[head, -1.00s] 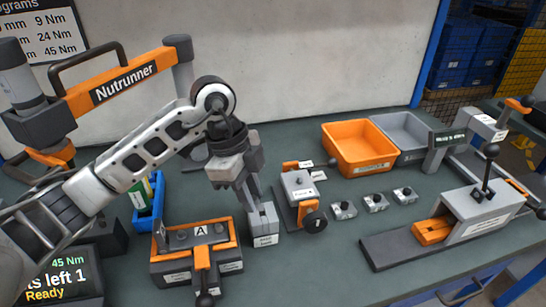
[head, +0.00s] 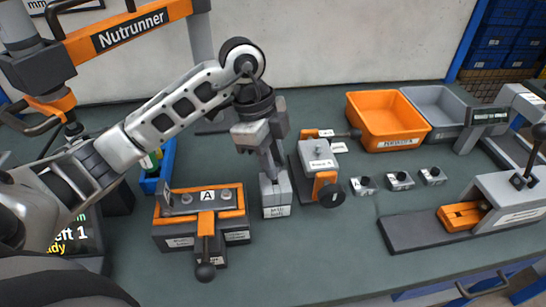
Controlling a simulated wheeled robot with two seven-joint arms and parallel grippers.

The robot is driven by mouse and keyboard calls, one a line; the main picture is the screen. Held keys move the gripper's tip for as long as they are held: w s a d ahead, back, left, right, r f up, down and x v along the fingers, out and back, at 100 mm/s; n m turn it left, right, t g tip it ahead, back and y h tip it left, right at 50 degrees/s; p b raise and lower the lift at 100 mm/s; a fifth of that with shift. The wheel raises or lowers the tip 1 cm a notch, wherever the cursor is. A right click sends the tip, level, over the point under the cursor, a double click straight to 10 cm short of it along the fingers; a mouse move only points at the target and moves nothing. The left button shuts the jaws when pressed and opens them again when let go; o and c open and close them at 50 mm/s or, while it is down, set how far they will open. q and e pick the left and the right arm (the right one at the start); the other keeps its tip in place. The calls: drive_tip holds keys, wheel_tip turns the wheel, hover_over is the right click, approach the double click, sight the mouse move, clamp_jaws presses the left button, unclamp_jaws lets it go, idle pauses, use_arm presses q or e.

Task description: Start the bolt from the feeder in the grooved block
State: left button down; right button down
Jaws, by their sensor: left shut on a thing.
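My left gripper (head: 270,172) points down with its fingertips at the top of a small upright grey block with a white label (head: 276,198), which looks like the bolt feeder. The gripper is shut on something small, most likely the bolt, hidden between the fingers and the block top. Just left is an orange and grey fixture marked A (head: 207,203), with a front lever with a black ball. Just right is a grey block on a plate with an orange part and black knob (head: 318,165). I cannot tell which one is the grooved block. My right gripper is out of view.
Three small metal blocks (head: 400,180) sit right of the knob block. Behind them are an orange bin (head: 385,125) and a grey bin (head: 437,105). A lever fixture (head: 500,205) stands at right. The Nutrunner arm (head: 125,35) hangs at upper left. The front middle bench is clear.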

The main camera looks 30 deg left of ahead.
use_arm(q)
drive_tip(key=shift+f, duration=0.2)
idle(0.5)
idle(0.4)
drive_tip(key=shift+p, duration=0.35)
drive_tip(key=shift+f, duration=0.2)
idle(0.6)
drive_tip(key=shift+f, duration=0.35)
idle(0.7)
drive_tip(key=shift+f, duration=0.4)
drive_tip(key=shift+f, duration=0.3)
idle(0.8)
idle(1.0)
